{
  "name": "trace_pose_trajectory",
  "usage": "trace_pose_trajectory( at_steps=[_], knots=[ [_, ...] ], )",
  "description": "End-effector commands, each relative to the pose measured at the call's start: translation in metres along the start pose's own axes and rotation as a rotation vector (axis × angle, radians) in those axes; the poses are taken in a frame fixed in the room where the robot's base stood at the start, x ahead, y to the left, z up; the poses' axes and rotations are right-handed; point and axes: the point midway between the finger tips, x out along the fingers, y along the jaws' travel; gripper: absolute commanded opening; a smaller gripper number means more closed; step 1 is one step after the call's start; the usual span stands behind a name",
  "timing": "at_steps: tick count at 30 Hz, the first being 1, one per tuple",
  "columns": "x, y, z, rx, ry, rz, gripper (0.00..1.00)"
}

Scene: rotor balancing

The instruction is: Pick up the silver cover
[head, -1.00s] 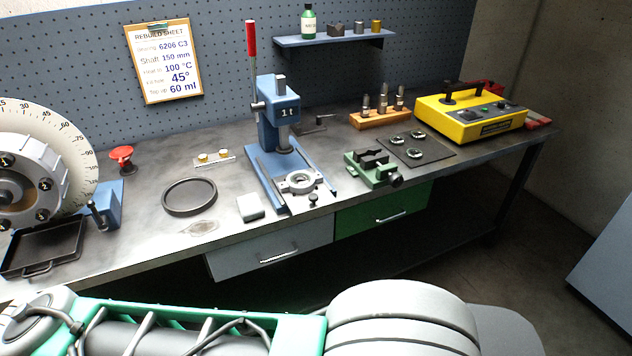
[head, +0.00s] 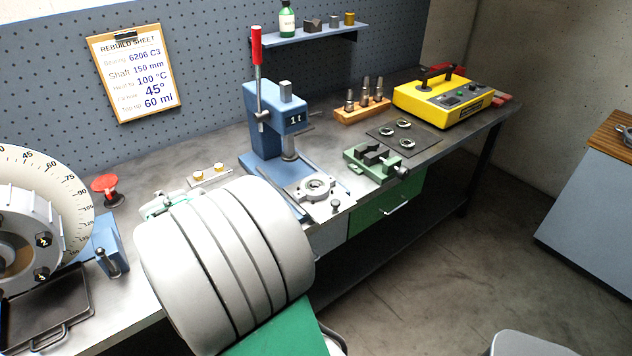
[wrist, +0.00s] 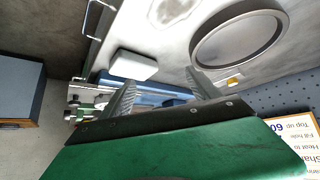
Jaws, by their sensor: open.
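No part is plainly a silver cover. The closest match is a round, shallow grey piece with a dark rim (wrist: 240,40), flat on the bench at the upper right of the wrist view. In the head view my arm hides its spot. My gripper (wrist: 160,80) is open and empty, its two ribbed fingers apart above the bench. The round piece lies beyond the right finger, apart from it as far as I can see. A small white block (wrist: 133,64) lies near the left finger. In the head view my gripper is mostly hidden behind my wrist.
A blue press (head: 265,125) with a red-handled lever stands mid-bench. A grey rotor with a dial (head: 30,240) and a black tray (head: 50,310) are at the left. A green vise (head: 375,160) and yellow case (head: 450,98) are at the right. A small plate with brass pieces (head: 208,175) lies behind my arm.

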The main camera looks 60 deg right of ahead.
Motion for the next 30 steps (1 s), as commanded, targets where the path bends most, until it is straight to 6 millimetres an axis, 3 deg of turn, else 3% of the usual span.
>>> trace_pose_trajectory(
  at_steps=[1,3,7,10,22,30],
  knots=[
    [0.025,0.043,-0.028,0.103,0.068,0.105,0.76],
    [0.050,0.094,-0.056,0.215,0.181,0.215,0.81],
    [0.069,0.149,-0.079,0.306,0.309,0.320,0.92],
    [0.081,0.161,-0.085,0.317,0.332,0.334,1.00],
    [0.134,0.173,-0.104,0.313,0.329,0.326,1.00],
    [0.141,0.174,-0.105,0.312,0.330,0.323,1.00]
  ],
)
